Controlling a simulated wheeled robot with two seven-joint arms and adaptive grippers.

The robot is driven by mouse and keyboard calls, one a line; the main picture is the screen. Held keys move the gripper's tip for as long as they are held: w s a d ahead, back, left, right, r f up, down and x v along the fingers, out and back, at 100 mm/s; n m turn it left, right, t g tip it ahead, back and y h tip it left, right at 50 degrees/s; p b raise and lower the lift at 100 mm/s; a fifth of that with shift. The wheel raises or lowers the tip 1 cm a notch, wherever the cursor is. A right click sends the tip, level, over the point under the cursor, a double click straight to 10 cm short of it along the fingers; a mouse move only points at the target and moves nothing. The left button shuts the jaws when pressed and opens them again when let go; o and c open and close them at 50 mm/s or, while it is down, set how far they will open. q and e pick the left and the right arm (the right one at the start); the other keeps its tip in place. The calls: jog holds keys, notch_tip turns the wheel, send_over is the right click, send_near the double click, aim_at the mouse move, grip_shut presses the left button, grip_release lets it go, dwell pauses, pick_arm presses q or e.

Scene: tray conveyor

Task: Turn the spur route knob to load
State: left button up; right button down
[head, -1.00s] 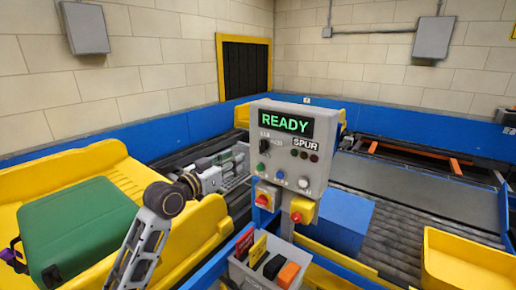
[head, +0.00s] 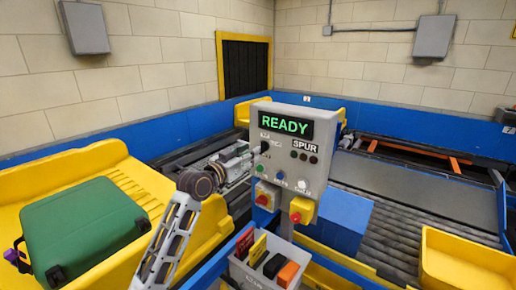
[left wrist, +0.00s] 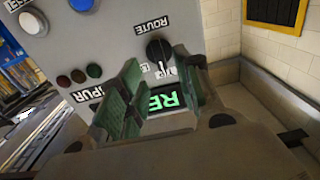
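The black route knob (head: 264,147) sits on the upper left of the grey control box (head: 317,186), below the green READY display (head: 285,123). In the left wrist view, the knob (left wrist: 158,46) is beside the ROUTE label, and that view is turned over. A white mark shows at the knob's edge; its small position labels are too small or covered to read. My left gripper (left wrist: 156,62) is open, its two green-padded fingers apart with the knob just beyond and between the tips. I cannot tell whether they touch it. My right gripper is not in view.
Red and yellow switches (head: 301,210) and a bin of coloured cards (head: 252,274) are below the box. A green suitcase (head: 85,232) lies in a yellow tray at left. A blue block (head: 344,218) and a yellow tray (head: 463,262) are at right.

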aim_at(262, 147)
pick_arm(q)
jog(key=shift+p+x, duration=0.5)
jog(key=shift+x, duration=2.15)
grip_shut()
